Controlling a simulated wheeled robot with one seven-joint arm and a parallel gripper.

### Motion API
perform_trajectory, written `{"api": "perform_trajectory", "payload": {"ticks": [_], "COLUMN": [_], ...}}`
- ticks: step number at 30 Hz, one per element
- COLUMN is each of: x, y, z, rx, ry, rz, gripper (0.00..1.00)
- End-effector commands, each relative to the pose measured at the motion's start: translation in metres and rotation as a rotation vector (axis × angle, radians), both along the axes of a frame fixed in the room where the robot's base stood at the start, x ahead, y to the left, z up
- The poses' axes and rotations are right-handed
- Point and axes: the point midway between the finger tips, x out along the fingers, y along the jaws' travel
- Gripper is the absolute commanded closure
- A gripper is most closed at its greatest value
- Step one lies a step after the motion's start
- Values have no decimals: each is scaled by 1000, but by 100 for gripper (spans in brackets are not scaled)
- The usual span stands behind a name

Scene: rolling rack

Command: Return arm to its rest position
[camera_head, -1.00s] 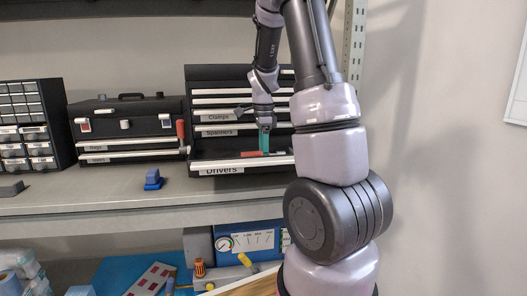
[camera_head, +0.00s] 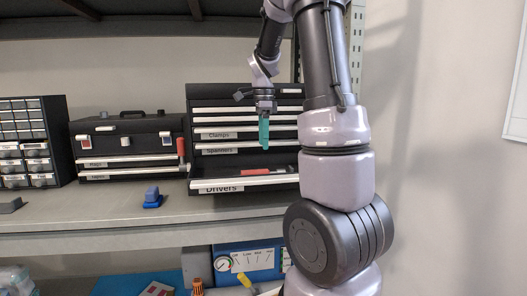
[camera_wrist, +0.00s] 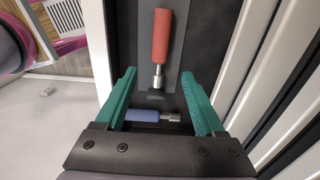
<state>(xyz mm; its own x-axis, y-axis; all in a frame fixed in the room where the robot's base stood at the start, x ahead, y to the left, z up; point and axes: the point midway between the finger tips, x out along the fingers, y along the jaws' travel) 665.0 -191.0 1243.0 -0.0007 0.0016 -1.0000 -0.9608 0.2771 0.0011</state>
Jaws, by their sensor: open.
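My gripper (camera_head: 264,133) hangs above the open bottom drawer (camera_head: 243,184), labelled Drivers, in the head view. Its teal fingers point down, and they are apart and empty in the wrist view (camera_wrist: 162,92). A red-handled driver (camera_wrist: 162,38) lies in the drawer below the fingertips in the wrist view; it also shows in the head view (camera_head: 262,172). My arm rises from the lower right of the head view and bends over toward the drawer.
The tool chest (camera_head: 196,120) has closed drawers labelled Clamps and Spanners. A black toolbox (camera_head: 127,133) and a small-parts cabinet (camera_head: 27,120) stand to the left on the shelf (camera_head: 90,209). A blue object (camera_head: 152,198) sits near the shelf edge. A shelf beam is overhead.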

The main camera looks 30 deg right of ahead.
Motion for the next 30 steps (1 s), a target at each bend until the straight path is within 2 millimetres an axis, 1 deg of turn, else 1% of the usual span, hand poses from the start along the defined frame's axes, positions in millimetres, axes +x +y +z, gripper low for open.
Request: {"api": "perform_trajectory", "payload": {"ticks": [3,17,20,23,25,29,30], "x": [0,0,-5,-19,-34,-71,-83], "y": [0,0,4,16,29,58,66], "z": [4,4,9,23,36,61,67], "rx": [0,0,9,30,44,39,29], "ry": [-1,-1,-18,-73,-135,-270,-311], "rz": [1,2,38,150,273,552,636], "gripper": [29,29,29,29,29,29,29]}}
